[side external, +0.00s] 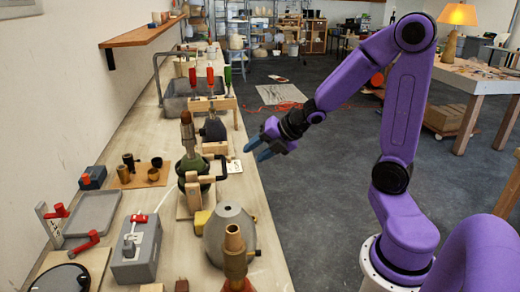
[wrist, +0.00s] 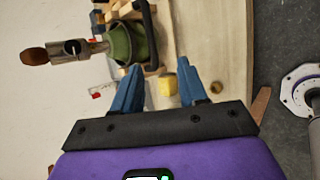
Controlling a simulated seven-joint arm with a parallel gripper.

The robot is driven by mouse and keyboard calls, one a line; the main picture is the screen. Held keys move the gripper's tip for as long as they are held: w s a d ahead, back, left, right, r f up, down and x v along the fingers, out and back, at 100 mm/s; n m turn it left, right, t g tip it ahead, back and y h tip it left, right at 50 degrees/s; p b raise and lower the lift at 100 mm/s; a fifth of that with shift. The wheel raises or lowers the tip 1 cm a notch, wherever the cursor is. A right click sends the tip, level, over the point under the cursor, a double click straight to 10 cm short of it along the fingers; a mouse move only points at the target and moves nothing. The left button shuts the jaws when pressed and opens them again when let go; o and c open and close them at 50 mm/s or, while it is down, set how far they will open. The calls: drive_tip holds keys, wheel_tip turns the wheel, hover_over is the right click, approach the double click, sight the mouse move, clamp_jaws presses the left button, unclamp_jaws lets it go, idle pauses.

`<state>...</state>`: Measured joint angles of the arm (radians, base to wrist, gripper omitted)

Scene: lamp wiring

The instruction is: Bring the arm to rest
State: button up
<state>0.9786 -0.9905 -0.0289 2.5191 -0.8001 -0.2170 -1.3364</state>
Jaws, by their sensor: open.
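My purple arm holds my gripper (side external: 262,147) in the air at the right edge of the workbench (side external: 262,225). Its blue fingers are apart with nothing between them; in the wrist view the open gripper (wrist: 158,74) points at the bench. A green lamp body (side external: 192,166) with a metal neck and a brown tip (side external: 187,118) stands upright in a wooden holder (side external: 190,205), left of the gripper and apart from it. The lamp body also shows in the wrist view (wrist: 121,43). Its lower part is partly hidden by the holder.
A grey switch box (side external: 136,250) is at left. A tool rack (side external: 212,103) stands behind. Open floor (side external: 320,200) lies right of the bench.

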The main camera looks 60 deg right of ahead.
drive_tip(key=shift+s+r, duration=0.25)
drive_tip(key=shift+r, duration=0.05)
drive_tip(key=s+a+f+m+g, duration=0.1)
drive_tip(key=s+a+m+g, duration=0.3)
drive_tip(key=s+a+m, duration=0.55)
drive_tip(key=s+a+m+g+h, duration=0.1)
drive_tip(key=s+g, duration=0.1)
drive_tip(key=s, duration=0.5)
drive_tip(key=s+a+m+g, duration=0.2)
drive_tip(key=s+g, duration=0.1)
drive_tip(key=s, duration=0.5)
drive_tip(key=shift+s+a+h, duration=0.2)
drive_tip(key=shift+a+h, duration=0.05)
drive_tip(key=shift+h, duration=0.15)
drive_tip(key=shift+f, duration=0.1)
